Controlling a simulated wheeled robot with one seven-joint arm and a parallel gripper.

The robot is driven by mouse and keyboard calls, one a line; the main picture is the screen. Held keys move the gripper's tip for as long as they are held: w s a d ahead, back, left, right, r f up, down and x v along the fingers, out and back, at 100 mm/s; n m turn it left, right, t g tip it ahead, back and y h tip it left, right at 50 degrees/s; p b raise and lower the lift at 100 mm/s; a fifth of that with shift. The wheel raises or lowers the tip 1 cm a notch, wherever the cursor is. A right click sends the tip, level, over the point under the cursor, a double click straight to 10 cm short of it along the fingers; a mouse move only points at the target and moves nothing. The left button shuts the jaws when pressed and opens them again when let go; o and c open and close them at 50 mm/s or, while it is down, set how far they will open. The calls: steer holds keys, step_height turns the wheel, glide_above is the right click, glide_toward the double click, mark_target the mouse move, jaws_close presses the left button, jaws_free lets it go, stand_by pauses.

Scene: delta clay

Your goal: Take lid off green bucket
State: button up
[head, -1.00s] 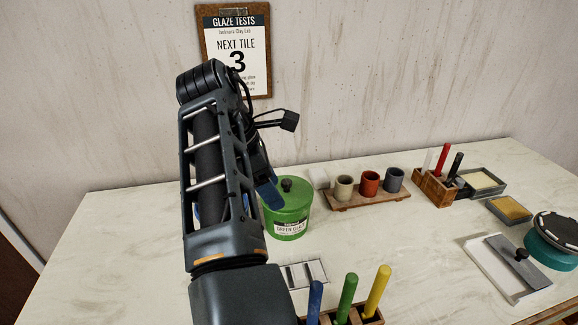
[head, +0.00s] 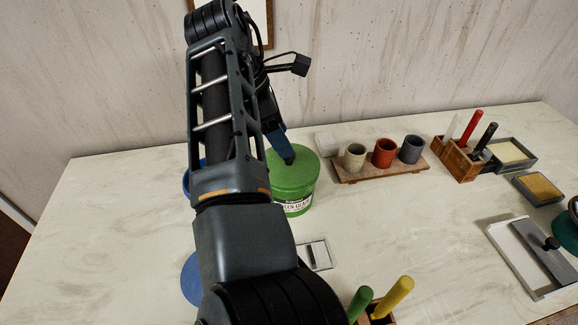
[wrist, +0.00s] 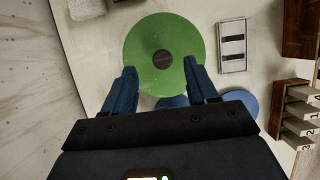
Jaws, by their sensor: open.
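The green bucket (head: 294,198) stands on the table with its green lid (head: 302,172) on top and a white label on its side. In the wrist view the round lid (wrist: 150,70) shows from above with a dark knob (wrist: 162,60) at its middle. My gripper (wrist: 158,82) is open, its two blue fingers pointing toward the lid on either side, with the knob just ahead between them. In the head view my gripper (head: 282,152) is at the lid's top, partly hidden by my arm. Nothing is held.
A blue container (head: 188,180) and a blue disc (head: 192,280) show partly behind my arm. A wooden tray with three cups (head: 383,153) stands right of the bucket. A rack of coloured sticks (head: 380,318) is at the front. Bare table lies at the left.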

mark_target(289, 160)
steer(key=shift+s+b+x, duration=0.2)
steer(key=shift+b+x, duration=1.8)
steer(key=shift+b, duration=0.3)
steer(key=shift+c, duration=0.3)
jaws_close()
